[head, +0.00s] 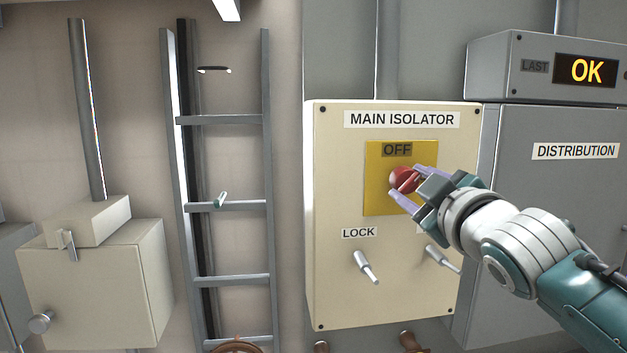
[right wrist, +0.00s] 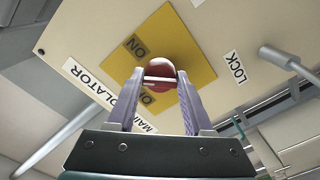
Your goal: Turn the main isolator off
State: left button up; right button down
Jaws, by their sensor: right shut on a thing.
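The main isolator is a cream box (head: 335,190) labelled MAIN ISOLATOR, with a yellow plate (head: 374,190) on its front. A red handle (head: 403,179) sits on the plate, below the OFF label (head: 397,150). My right gripper (head: 406,184) reaches in from the right and is shut on the red handle. In the right wrist view, the red handle (right wrist: 165,62) is between the two fingertips. The ON label (right wrist: 135,47) shows beside it there, and the other label is partly hidden. I cannot tell which way the handle points. My left gripper is not in view.
A grey lever (head: 366,267) by the LOCK label and a second lever (head: 442,258), close under my right wrist, stick out below the plate. A grey DISTRIBUTION cabinet (head: 560,190) stands right, under a box with an OK display (head: 585,70). A ladder (head: 225,205) stands left.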

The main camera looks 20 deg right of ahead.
jog(key=n, duration=0.3)
jog(key=shift+n, duration=0.4)
jog(key=n, duration=0.3)
jog(key=shift+r, duration=0.1)
jog(key=shift+n+p, duration=0.35)
jog(key=shift+n, duration=0.85)
jog(key=shift+c, duration=1.6)
grip_release()
jog(key=shift+s, duration=0.1)
